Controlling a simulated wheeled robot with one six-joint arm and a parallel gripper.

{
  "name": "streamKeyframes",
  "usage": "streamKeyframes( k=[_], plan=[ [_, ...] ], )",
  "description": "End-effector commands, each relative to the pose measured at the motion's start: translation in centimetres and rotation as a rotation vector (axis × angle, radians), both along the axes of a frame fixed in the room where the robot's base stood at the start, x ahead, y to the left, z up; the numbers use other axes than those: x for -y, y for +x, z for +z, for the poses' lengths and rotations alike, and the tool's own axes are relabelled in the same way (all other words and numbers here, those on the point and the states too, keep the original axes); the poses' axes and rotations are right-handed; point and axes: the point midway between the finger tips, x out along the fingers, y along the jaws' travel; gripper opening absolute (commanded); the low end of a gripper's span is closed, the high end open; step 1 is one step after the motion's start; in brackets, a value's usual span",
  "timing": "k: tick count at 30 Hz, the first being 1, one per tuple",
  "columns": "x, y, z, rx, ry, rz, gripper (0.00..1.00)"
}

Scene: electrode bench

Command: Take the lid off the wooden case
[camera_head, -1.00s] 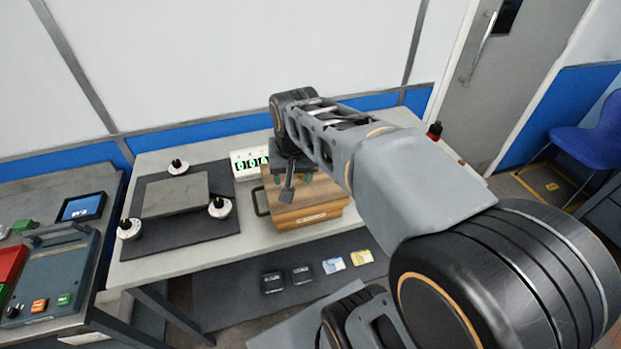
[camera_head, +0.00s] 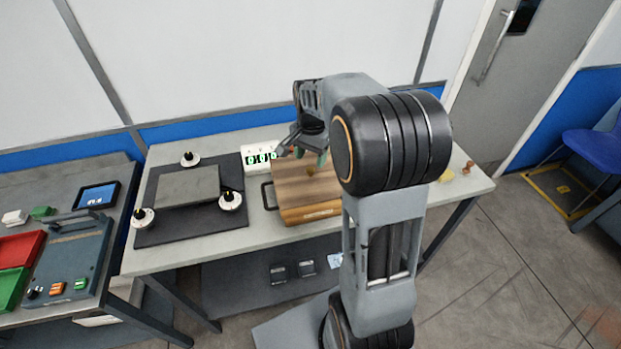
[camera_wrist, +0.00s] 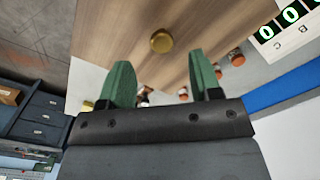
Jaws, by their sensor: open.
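The wooden case (camera_head: 300,214) stands on the bench with its lid (camera_head: 292,184) on top. A small brass knob (camera_head: 311,171) sits on the lid; the lid (camera_wrist: 125,50) and the round knob (camera_wrist: 161,41) also show in the wrist view. My gripper (camera_head: 309,156) is above the back part of the case. In the wrist view my gripper's green fingers (camera_wrist: 160,80) are spread apart with nothing between them, and the knob lies beyond the tips, roughly centred. Part of the case is hidden behind my arm in the head view.
A display with green digits (camera_head: 262,156) stands behind the case. To its left, a grey slab lies on a dark mat (camera_head: 165,229) among several white dials. Small brown-and-orange items (camera_wrist: 236,57) stand beside the case.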

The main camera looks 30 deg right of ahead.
Motion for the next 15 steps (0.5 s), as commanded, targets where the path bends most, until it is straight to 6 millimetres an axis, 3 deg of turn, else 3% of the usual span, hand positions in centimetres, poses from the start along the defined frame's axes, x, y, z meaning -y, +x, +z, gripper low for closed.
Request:
streamKeyframes(
  k=[5,15],
  plan=[
    [0.0,0.0,-0.8,-0.001,0.000,0.001,0.58],
    [0.0,0.2,-5.0,-0.001,0.000,0.001,0.58]
  ],
)
